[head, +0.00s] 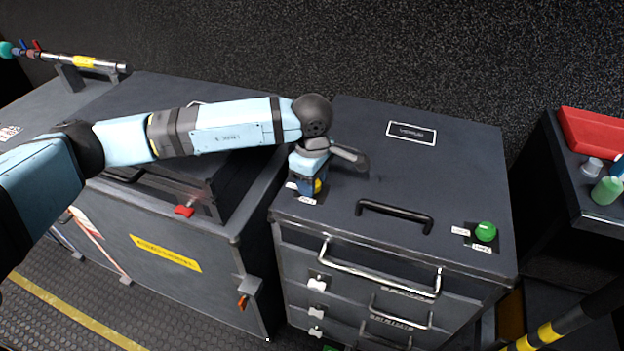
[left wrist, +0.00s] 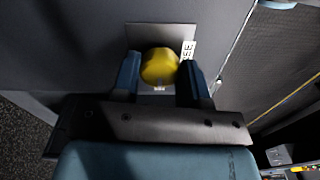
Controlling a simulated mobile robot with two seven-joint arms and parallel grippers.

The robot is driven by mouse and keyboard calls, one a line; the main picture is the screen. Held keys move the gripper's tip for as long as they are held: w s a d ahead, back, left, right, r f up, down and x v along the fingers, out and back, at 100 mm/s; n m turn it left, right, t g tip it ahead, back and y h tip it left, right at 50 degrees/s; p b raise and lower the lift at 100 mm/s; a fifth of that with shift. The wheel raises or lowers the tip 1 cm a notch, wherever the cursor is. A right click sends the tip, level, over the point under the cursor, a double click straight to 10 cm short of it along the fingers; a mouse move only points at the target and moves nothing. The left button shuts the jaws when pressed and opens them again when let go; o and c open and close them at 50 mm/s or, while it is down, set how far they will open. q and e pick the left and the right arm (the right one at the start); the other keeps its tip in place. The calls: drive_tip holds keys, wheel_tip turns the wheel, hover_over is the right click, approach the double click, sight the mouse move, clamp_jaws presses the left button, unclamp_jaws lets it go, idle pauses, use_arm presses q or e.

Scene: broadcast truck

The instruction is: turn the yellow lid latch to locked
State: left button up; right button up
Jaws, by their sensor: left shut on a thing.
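The yellow lid latch (left wrist: 160,66) is a rounded knob on a grey plate (left wrist: 182,33) in the left wrist view. A white label with dark letters stands beside it, only partly readable. My left gripper (left wrist: 160,80) has its two blue fingers on either side of the knob and is shut on it. In the head view the left gripper (head: 310,182) points down at the front left corner of the dark drawer cabinet's top (head: 350,120). Only a sliver of the yellow latch (head: 318,186) shows there, the rest hidden by the fingers. My right gripper is not in view.
A black lid handle (head: 394,215) and a green knob (head: 485,231) with white labels are on the same top. Silver drawer handles (head: 380,268) stick out in front. A dark case lies on the cabinet to the left, under my arm. A red box (head: 595,131) is at far right.

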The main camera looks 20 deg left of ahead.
use_arm(q)
drive_tip(key=o, duration=0.8)
drive_tip(key=shift+c, duration=0.2)
drive_tip(key=shift+o, duration=0.9)
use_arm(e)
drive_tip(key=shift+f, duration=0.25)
use_arm(q)
wheel_tip(320, 180, up, 14)
drive_tip(key=p, duration=0.1)
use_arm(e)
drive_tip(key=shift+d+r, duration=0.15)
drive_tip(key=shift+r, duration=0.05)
use_arm(q)
drive_tip(key=shift+f, duration=0.1)
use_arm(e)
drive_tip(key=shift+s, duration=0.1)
